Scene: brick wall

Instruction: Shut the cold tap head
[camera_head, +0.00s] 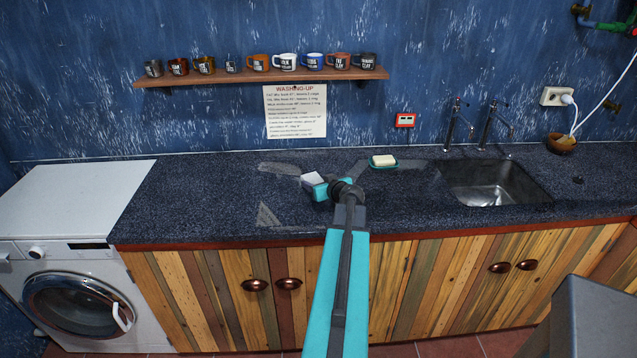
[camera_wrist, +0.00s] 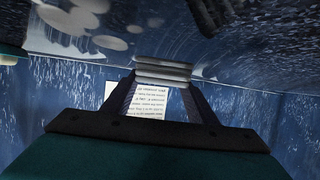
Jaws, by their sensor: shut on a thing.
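Two slim metal taps stand behind the sink in the head view, a left tap (camera_head: 457,123) and a right tap (camera_head: 489,122). I cannot tell which is cold or how far their heads are turned. My gripper (camera_head: 313,181) is over the counter, well left of the taps and apart from them. What that thing is, I cannot tell. No tap shows clearly in the wrist view.
A soap dish (camera_head: 383,166) with pale soap lies on the dark counter (camera_head: 200,190) between my gripper and the sink (camera_head: 492,184). A mug shelf (camera_head: 262,77) and a washing-up notice (camera_head: 296,111) are on the wall. A brown bowl (camera_head: 561,143) stands right of the sink.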

